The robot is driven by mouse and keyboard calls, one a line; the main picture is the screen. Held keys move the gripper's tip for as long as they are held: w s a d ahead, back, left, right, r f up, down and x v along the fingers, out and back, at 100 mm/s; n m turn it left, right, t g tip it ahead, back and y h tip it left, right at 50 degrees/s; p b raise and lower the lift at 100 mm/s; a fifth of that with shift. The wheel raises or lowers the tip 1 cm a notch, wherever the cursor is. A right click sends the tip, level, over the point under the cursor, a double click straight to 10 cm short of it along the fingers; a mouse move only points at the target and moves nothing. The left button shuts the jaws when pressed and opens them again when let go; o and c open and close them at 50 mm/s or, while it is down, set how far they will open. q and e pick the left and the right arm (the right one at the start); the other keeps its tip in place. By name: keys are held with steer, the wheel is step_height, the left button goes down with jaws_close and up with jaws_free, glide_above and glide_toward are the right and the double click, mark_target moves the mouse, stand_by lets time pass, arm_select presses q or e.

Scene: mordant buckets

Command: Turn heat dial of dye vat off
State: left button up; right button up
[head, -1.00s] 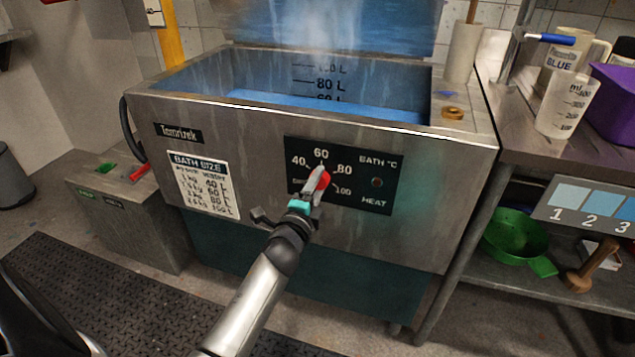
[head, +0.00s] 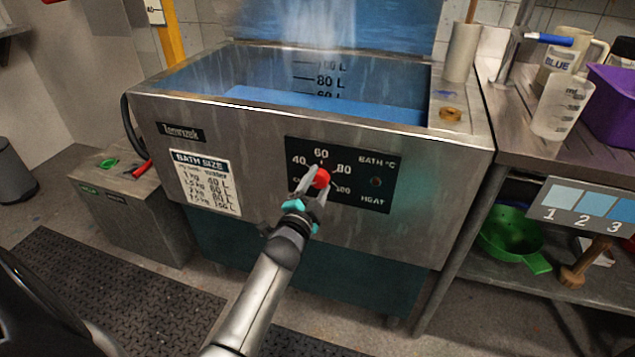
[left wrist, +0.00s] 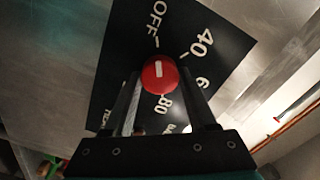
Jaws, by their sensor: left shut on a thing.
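The red heat dial (head: 321,177) sits on the black control panel (head: 378,160) on the front of the steel dye vat (head: 420,215). My left gripper (head: 316,183) is shut on the dial, a finger on either side. In the left wrist view the dial (left wrist: 158,77) sits between the fingertips of the gripper (left wrist: 160,85). Its white mark points up along the line of the OFF tick, with 40 to the right. In the head view the fingers hide part of the scale, including OFF. My right gripper is not in view.
The vat holds blue liquid (head: 320,104) with steam above. A steel bench (head: 510,130) at the right carries a measuring jug (head: 560,105) and a purple bin (head: 612,100), with a green strainer (head: 510,233) below. A grey box (head: 130,210) stands at the left.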

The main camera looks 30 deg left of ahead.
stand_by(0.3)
arm_select(q)
steer(key=o, duration=1.3)
steer(key=shift+o, duration=0.2)
steer(key=shift+s, duration=0.1)
steer(key=shift+s+d, duration=0.1)
steer(key=shift+s, duration=0.1)
steer(key=p+v, duration=0.4)
steer(key=v, duration=1)
steer(key=shift+s, duration=0.3)
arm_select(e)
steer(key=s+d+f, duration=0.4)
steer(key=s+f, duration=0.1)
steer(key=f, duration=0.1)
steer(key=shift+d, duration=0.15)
arm_select(q)
steer(key=shift+d, duration=0.15)
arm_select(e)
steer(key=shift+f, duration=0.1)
